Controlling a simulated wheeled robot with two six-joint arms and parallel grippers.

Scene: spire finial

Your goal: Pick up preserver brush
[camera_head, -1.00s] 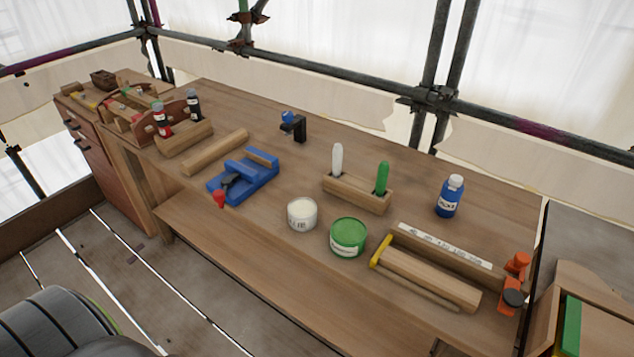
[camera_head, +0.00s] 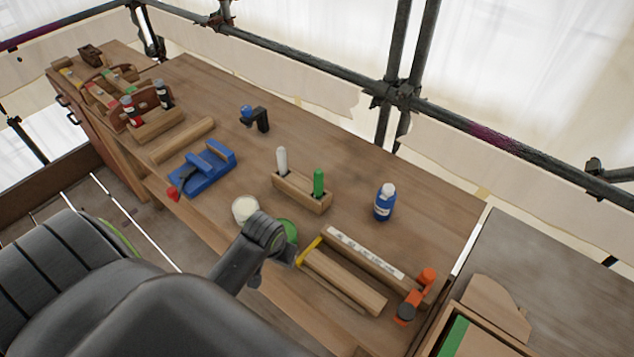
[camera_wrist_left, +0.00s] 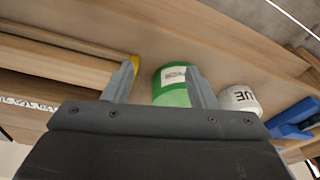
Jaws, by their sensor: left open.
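A wooden holder (camera_head: 290,194) stands on the bench with two upright brush handles in it, one white (camera_head: 282,160) and one green (camera_head: 318,183). I cannot tell from a label which is the preserver brush; their lower ends are hidden in the holder. A green tin (camera_head: 291,231) is partly hidden by my left arm, and it also shows in the left wrist view (camera_wrist_left: 171,92). My left gripper (camera_wrist_left: 160,68) is open and empty, with the tin beyond its fingers. In the head view it is over the bench's front side, nearer than the holder. My right gripper is not in view.
A white tub (camera_head: 245,208) stands left of the green tin. A blue bottle (camera_head: 384,203) is right of the holder. Bare bench lies behind the holder.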

